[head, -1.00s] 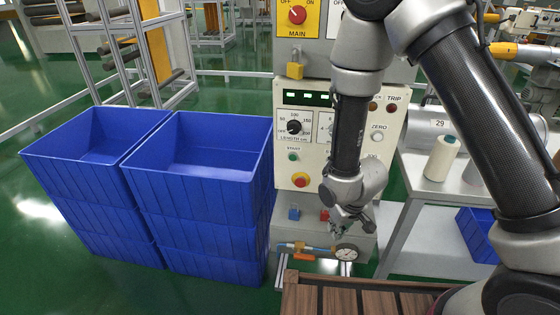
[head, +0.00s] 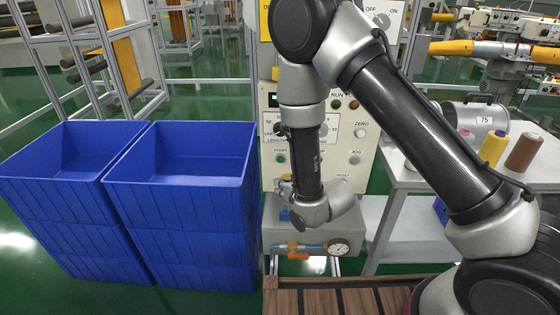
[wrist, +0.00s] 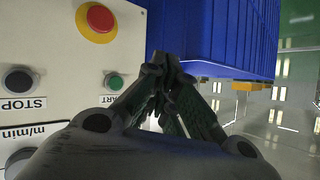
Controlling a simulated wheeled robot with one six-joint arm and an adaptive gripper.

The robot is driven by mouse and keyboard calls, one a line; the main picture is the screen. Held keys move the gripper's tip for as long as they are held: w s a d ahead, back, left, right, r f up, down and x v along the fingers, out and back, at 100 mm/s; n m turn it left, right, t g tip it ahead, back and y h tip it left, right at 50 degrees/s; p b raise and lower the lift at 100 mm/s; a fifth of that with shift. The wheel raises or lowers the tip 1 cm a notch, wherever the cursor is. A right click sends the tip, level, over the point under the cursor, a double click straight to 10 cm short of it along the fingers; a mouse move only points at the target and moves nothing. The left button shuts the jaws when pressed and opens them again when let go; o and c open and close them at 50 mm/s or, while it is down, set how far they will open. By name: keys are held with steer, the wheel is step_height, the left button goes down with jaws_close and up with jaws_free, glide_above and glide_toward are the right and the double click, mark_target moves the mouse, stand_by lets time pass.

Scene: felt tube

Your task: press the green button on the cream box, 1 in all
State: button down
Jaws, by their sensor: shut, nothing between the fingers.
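The cream box (head: 362,112) stands upright beyond my arm, its front panel carrying dials and buttons. The green button (head: 281,158), marked START, shows just left of my forearm. The distance to the panel is hard to judge.
A red knob on yellow (wrist: 97,20) and a black STOP button (wrist: 19,80) are near the green button. Stacked blue crates (head: 190,195) stand close left of the box. A gauge (head: 339,247) sits below it. A side table (head: 405,178) with thread cones is right.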

steer(key=shift+w, duration=0.1)
steer(key=shift+w+d, duration=0.15)
steer(key=shift+w, duration=4.15)
steer(key=shift+w, duration=0.1)
steer(key=shift+w, duration=0.3)
steer(key=shift+w, duration=0.45)
steer(key=shift+s, duration=0.85)
steer(key=shift+s, duration=2.5)
